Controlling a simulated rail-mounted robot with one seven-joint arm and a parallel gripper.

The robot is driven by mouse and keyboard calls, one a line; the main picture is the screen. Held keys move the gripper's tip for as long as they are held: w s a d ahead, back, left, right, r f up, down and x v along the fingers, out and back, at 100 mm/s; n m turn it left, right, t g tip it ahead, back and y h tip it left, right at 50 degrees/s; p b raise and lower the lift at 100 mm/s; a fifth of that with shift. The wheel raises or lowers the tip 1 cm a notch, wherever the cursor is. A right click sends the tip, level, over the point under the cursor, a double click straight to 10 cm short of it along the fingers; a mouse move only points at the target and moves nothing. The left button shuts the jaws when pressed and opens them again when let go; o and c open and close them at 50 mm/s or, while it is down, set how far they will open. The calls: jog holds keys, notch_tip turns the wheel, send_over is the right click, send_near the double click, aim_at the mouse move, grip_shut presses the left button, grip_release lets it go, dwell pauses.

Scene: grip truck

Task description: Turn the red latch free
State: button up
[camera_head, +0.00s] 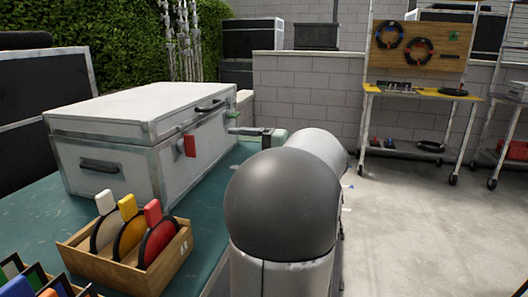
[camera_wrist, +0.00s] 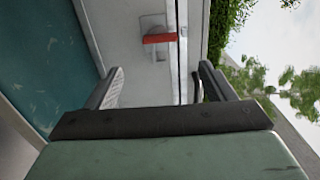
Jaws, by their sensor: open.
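The red latch (camera_head: 190,145) is on the front wall of a large pale case (camera_head: 120,152), just below the lid seam. It hangs roughly upright. In the wrist view the red latch (camera_wrist: 160,38) is a short bar on a grey plate, lying across the direction of the seam. My gripper (camera_head: 258,133) is to the right of the case in the head view, partly hidden behind my own arm. In the wrist view my gripper (camera_wrist: 160,78) is open and empty, its fingers wide apart. The latch is ahead, between the finger lines, and not touched.
The case stands on a green-topped table (camera_head: 30,228). A wooden box (camera_head: 125,272) with white, yellow and red discs stands in front of it. A shelf rack (camera_head: 415,95) stands far right, beyond open floor.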

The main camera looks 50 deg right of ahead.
jog(key=v, duration=0.6)
dwell(0.4)
